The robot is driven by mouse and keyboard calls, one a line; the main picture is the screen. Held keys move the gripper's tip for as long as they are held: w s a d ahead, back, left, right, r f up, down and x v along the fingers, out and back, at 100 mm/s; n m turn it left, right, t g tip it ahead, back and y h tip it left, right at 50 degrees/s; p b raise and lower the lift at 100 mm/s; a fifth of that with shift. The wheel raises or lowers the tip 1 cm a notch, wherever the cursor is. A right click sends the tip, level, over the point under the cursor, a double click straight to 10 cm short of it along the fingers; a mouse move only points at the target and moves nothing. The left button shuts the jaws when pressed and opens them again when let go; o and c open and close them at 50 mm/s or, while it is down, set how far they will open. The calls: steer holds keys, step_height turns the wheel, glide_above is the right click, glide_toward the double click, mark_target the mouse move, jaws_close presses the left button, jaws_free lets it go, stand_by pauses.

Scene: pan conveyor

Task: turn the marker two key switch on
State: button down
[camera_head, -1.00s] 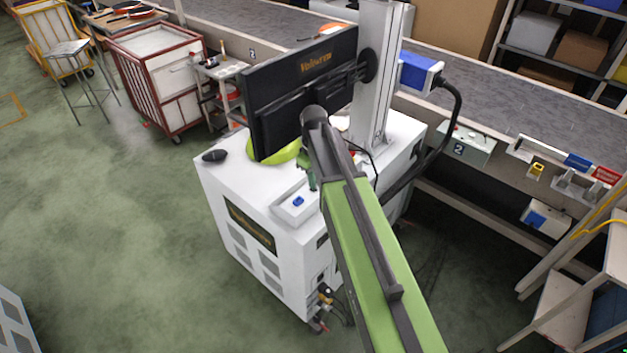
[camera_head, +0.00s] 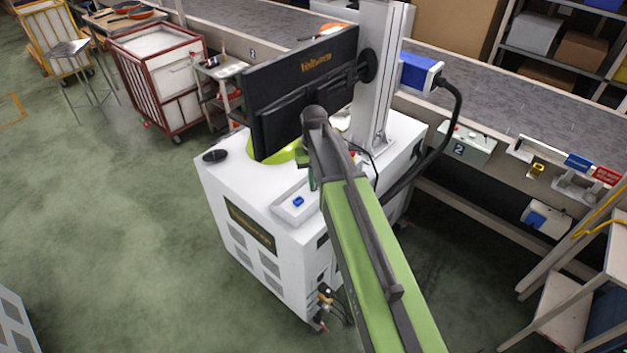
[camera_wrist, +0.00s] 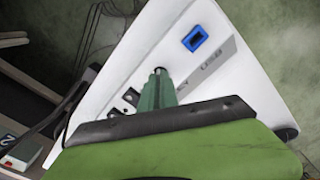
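A grey box (camera_head: 466,144) with a dark "2" marker (camera_head: 459,150) sits on the near side of the conveyor, right of the white cabinet. A small red part shows on its top. In the wrist view the "2" marker (camera_wrist: 6,138) and part of the box (camera_wrist: 22,152) show at the lower left edge. No key can be made out at this size. My gripper (camera_wrist: 158,80) has its green fingers close together, with nothing seen between them. It is over the white cabinet top, apart from the box. In the head view my arm mostly hides it.
The white cabinet (camera_head: 235,190) carries a black monitor (camera_head: 300,95), a grey column (camera_head: 374,80) and a blue switch (camera_head: 298,201). A black cable (camera_head: 452,110) hangs between column and box. A wooden stand (camera_head: 560,290) is at the right. Open floor (camera_head: 110,230) lies left.

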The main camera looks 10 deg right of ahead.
steer(key=m, duration=0.4)
steer(key=shift+m, duration=0.3)
steer(key=m, duration=0.4)
steer(key=shift+s+m, duration=0.1)
steer(key=shift+m, duration=0.2)
steer(key=c, duration=1.6)
jaws_free()
step_height(320, 180, up, 17)
steer(key=p, duration=1.7)
steer(key=shift+r, duration=0.2)
